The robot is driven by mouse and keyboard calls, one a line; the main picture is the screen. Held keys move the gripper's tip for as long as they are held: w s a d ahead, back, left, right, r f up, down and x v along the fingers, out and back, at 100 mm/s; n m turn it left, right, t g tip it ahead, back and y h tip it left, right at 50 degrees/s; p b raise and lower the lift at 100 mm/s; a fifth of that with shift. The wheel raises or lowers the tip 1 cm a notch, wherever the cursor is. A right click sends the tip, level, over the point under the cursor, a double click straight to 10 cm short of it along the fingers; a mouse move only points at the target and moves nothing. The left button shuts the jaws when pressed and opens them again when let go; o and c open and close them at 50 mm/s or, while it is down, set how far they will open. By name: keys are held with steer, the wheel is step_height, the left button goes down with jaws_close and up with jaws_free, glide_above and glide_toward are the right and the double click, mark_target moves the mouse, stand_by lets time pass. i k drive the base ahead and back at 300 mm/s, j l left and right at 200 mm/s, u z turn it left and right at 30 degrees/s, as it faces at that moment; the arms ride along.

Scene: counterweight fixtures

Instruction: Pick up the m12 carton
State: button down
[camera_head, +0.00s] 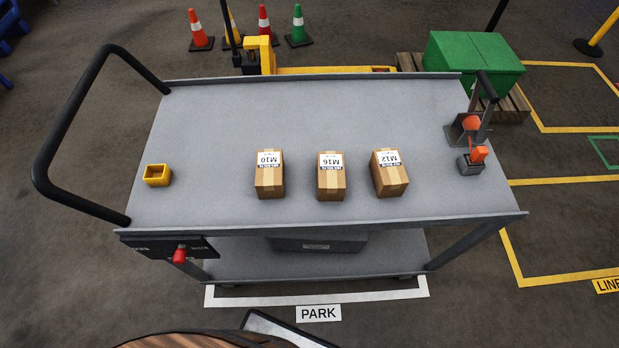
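The M12 carton (390,173) is a small brown cardboard box with tan tape and a white label that reads upside down. It stands on the grey top of the cart (230,115), the rightmost of three similar cartons and slightly turned. The M16 carton (331,177) is to its left with a gap between them. The M10 carton (269,175) is further left. Nothing touches the M12 carton except the cart top. My gripper is not in view.
A yellow square holder (157,175) sits at the cart's left. A grey-and-orange fixture (471,150) stands at its right edge. The cart has a black push handle (62,130) and a red knob (180,255) at the front. The cart top behind the cartons is clear.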

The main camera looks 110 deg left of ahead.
mark_target(389, 179)
steer(key=k+l+u, duration=0.1)
steer(key=u, duration=0.35)
steer(key=k+l+u, duration=0.15)
steer(key=u, duration=0.35)
steer(key=k+l+u, duration=0.1)
steer(key=u, duration=0.35)
steer(key=k+u, duration=0.2)
steer(key=u, duration=0.3)
steer(key=k+u, duration=0.15)
steer(key=u, duration=0.3)
steer(key=k+j+u, duration=0.1)
steer(key=u, duration=0.4)
steer(key=j+z, duration=0.2)
steer(key=j, duration=0.25)
